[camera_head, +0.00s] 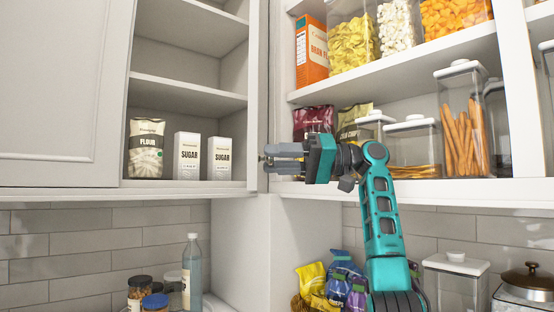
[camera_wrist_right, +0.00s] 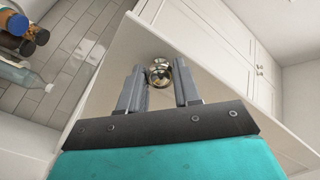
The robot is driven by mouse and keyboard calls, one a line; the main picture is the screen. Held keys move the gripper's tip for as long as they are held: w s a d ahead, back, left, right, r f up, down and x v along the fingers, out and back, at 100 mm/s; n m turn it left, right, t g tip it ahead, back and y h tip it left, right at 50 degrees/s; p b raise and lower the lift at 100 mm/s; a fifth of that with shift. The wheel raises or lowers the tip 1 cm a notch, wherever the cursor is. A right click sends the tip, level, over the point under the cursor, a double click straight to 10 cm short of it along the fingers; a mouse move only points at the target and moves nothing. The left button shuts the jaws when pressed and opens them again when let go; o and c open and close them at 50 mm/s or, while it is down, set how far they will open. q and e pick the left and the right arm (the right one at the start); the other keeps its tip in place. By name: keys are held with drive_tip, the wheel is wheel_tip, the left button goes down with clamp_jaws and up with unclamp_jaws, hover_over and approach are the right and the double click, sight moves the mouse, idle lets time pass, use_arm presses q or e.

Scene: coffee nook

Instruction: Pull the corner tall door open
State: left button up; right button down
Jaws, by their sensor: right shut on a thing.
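The corner tall door (camera_head: 258,90) appears as a narrow, nearly edge-on white panel between two sets of open shelves. In the right wrist view its white face (camera_wrist_right: 130,50) carries a round brass knob (camera_wrist_right: 158,72). My right gripper (camera_head: 268,157) is at the lower part of this door, with its teal arm coming up from the lower right. In the wrist view the gripper's two grey fingers (camera_wrist_right: 160,88) stand on either side of the knob, shut on it. My left gripper is not in view.
Left shelves hold a flour bag (camera_head: 146,148) and sugar boxes (camera_head: 187,156). Below stand a bottle (camera_head: 192,275), colourful snack bags (camera_head: 340,280) and a lidded container (camera_head: 456,280). A closed white cabinet panel (camera_head: 60,80) is at left.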

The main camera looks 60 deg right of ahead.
idle(0.3)
drive_tip(key=c, duration=0.8)
unclamp_jaws()
